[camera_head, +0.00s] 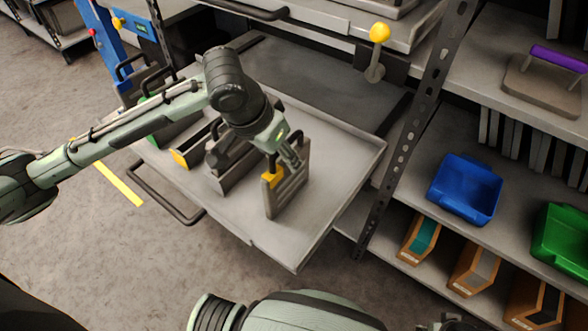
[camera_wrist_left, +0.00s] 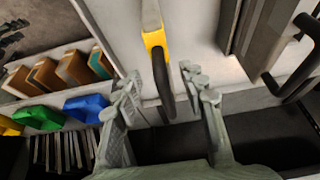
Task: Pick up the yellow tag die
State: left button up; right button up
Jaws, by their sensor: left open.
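The yellow tag die is a flat grey upright plate (camera_head: 288,192) with a yellow tag (camera_head: 272,177) at one top end. It stands on the pulled-out tray (camera_head: 325,205). In the left wrist view its yellow tag (camera_wrist_left: 154,40) and dark handle (camera_wrist_left: 164,78) show edge-on. My left gripper (camera_head: 288,155) is at the top of this die. In the left wrist view its open fingers (camera_wrist_left: 160,80) stand on either side of the handle, with gaps on both sides. Part of the handle is hidden by the gripper in the head view.
A die with a yellow-orange end (camera_head: 181,158) and a green-tagged die (camera_head: 155,137) stand to the left on the tray. A rack post (camera_head: 405,135) rises at right. Blue (camera_head: 466,188) and green (camera_head: 562,236) bins sit on the right shelves. The tray's front right is clear.

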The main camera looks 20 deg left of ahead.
aim_at(287, 168)
pick_arm(q)
jog(key=shift+x, duration=1.05)
jog(key=x, duration=0.5)
jog(key=shift+a+b, duration=0.25)
jog(key=shift+b, duration=0.15)
jog(key=shift+r, duration=0.1)
pick_arm(e)
notch_tip(287, 168, up, 2)
jog(key=shift+s+d+r, duration=0.1)
jog(key=shift+r, duration=0.1)
pick_arm(q)
jog(key=shift+c, duration=0.6)
grip_shut()
jog(key=shift+w+r, duration=0.15)
